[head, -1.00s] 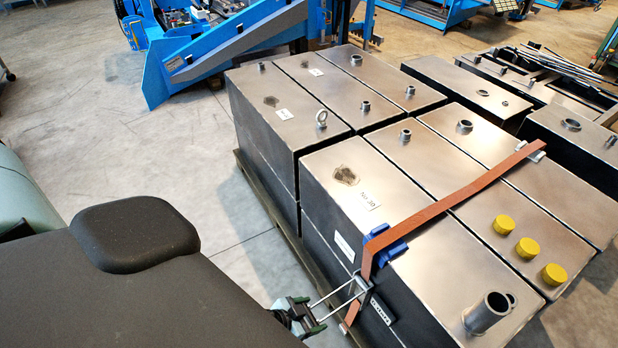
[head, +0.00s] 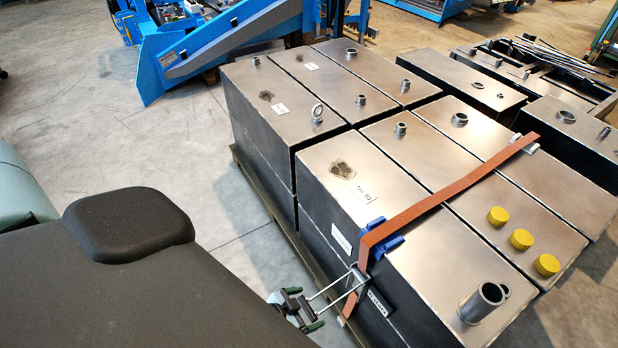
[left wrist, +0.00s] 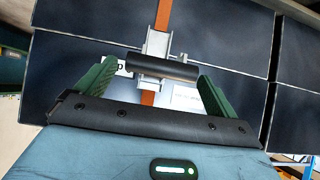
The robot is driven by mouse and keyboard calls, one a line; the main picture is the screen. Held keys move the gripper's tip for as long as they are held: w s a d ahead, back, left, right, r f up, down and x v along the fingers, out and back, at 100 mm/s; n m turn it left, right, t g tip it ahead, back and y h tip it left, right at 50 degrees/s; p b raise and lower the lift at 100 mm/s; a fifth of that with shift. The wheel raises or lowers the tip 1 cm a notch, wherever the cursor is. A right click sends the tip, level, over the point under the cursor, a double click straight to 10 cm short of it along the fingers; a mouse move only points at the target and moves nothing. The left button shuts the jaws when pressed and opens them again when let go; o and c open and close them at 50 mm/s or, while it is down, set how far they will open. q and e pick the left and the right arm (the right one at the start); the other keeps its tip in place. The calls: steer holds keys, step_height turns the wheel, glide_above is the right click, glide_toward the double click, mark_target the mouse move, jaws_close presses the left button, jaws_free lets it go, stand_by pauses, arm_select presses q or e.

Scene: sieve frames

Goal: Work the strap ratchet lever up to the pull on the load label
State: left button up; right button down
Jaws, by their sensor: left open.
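An orange strap (head: 440,200) runs over the dark metal tanks, across a blue corner protector (head: 376,240) and down the front face. The metal ratchet (head: 358,281) sits on the strap there, and its lever (head: 330,292) sticks out toward my left gripper (head: 297,308). In the left wrist view, the lever's black handle (left wrist: 165,67) lies crosswise between the green fingers of my open left gripper (left wrist: 157,76). Contact with the fingers cannot be told. A load label (head: 378,302) is beside the ratchet, its text too small to read. My right gripper is not in view.
The tanks stand on a pallet (head: 262,203), with several yellow caps (head: 521,240) and a pipe stub (head: 484,303) on top. A blue machine (head: 220,45) stands behind. The floor (head: 120,130) to the left of the pallet is clear.

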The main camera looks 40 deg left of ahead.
arm_select(q)
steer(key=p+v, duration=0.1)
steer(key=v, duration=0.5)
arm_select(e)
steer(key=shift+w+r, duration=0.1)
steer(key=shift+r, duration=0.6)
arm_select(q)
steer(key=shift+w+r, duration=0.1)
steer(key=shift+w, duration=0.05)
steer(key=s+d+r+n+p, duration=0.1)
steer(key=s+d+r+p, duration=0.1)
steer(key=s+r, duration=0.6)
steer(key=s+d+r+n+g+y+p, duration=0.1)
steer(key=s+d+r+p, duration=0.2)
steer(key=s+r+p, duration=0.2)
steer(key=s+r, duration=0.3)
steer(key=r, duration=0.1)
steer(key=shift+s+r+y, duration=0.3)
steer(key=shift+s+r, duration=0.05)
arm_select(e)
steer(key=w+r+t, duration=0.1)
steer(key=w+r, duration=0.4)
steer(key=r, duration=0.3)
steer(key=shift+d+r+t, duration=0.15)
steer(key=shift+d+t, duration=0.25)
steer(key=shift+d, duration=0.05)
